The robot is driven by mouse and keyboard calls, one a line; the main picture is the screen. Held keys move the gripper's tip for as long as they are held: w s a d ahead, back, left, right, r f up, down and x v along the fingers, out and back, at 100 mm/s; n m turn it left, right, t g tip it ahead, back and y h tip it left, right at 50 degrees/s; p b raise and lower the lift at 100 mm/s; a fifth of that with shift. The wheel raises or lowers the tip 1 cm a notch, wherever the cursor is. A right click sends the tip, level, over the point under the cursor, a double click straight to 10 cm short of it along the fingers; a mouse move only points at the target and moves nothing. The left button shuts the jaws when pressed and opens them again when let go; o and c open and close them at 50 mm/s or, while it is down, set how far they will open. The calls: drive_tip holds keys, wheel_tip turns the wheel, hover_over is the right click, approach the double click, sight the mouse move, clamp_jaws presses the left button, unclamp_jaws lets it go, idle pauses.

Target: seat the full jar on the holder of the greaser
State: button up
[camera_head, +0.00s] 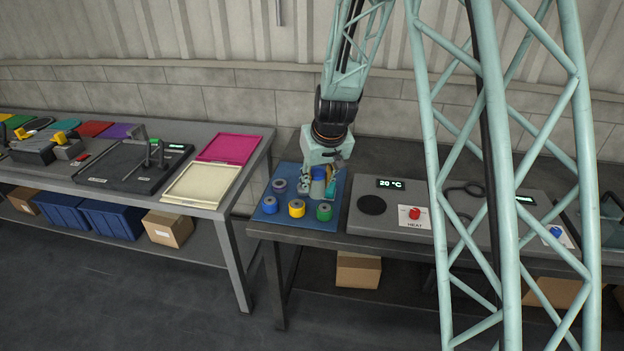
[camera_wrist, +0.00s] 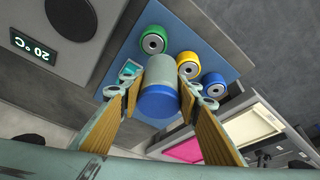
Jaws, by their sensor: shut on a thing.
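A grey jar with a blue top (camera_head: 318,173) is upright above or on the blue mat (camera_head: 262,216); I cannot tell whether it touches the mat. My gripper (camera_head: 317,188) is shut on it from above, with one finger on each side. In the wrist view the jar's grey body (camera_wrist: 163,72) and blue end lie between the fingertips (camera_wrist: 160,88). Nothing in view is labelled as the greaser. A dark ring (camera_head: 465,189) stands out over the grey panel to the right, and I cannot tell whether it is the holder.
To the right is a panel with a dark disc (camera_head: 372,205), a 20 °C display (camera_head: 403,184) and a red knob (camera_head: 415,213). A black-based device (camera_head: 125,178) stands on the left table.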

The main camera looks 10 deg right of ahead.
drive_tip(key=shift+m, duration=0.5)
drive_tip(key=shift+s+r, duration=0.3)
drive_tip(key=shift+s, duration=0.45)
drive_tip(key=shift+s+r, duration=0.25)
drive_tip(key=shift+s, duration=0.45)
drive_tip(key=shift+s+r, duration=0.3)
drive_tip(key=shift+s, duration=0.45)
drive_tip(key=shift+d, duration=0.15)
